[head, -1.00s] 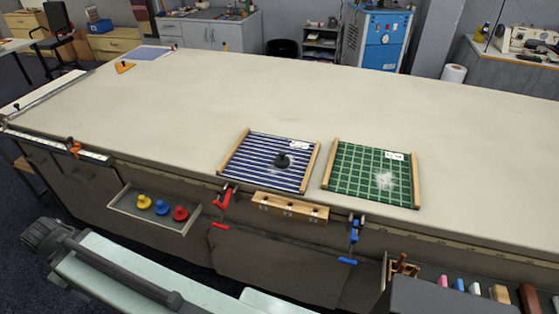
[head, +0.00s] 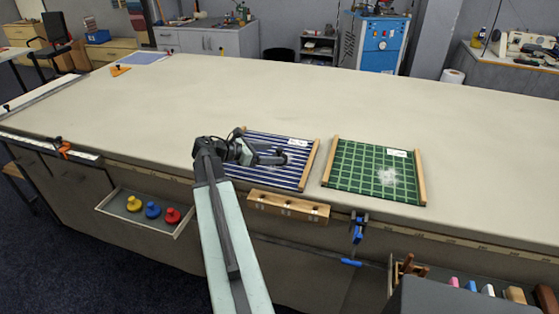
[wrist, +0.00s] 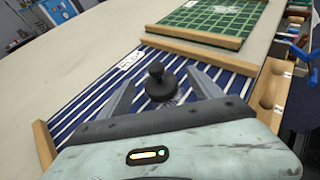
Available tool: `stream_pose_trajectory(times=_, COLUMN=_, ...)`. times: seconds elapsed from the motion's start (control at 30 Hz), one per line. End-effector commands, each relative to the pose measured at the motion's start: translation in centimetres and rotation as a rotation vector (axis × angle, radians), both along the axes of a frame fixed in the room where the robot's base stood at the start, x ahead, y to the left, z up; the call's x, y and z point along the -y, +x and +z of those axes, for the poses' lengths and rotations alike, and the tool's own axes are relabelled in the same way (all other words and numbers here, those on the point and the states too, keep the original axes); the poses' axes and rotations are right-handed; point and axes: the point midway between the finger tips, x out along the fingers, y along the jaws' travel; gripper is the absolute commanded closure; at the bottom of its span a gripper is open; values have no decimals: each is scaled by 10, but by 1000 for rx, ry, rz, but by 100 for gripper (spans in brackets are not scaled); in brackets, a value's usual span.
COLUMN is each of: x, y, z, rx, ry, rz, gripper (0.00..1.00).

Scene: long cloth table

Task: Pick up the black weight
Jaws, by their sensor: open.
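The black weight (wrist: 160,84) stands upright on the blue-and-white striped cloth (wrist: 88,110) in its wood-edged frame. In the wrist view it has a round knob on top and sits between the two fingers of my gripper (wrist: 164,88), which are apart on either side of it. I cannot tell whether either finger touches it. In the head view my gripper (head: 274,156) reaches over the striped cloth (head: 298,178) from the left, and the weight is mostly hidden there.
A green checked cloth (head: 350,172) with a white patch (head: 387,177) lies to the right. A wooden block with holes (head: 288,206) sits at the table's front edge. A drawer (head: 128,213) holds yellow, blue and red weights. A blue clamp (head: 356,238) hangs at the edge.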

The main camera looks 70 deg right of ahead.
Motion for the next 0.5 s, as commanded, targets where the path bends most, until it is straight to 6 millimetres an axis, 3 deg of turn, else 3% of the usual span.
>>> stream_pose_trajectory(times=0.37, x=21, y=-17, z=-15, rx=2, ry=1, rz=0, gripper=26)
stream_pose_trajectory(times=0.5, x=37, y=-28, z=-27, rx=3, ry=0, rz=-1, gripper=26)
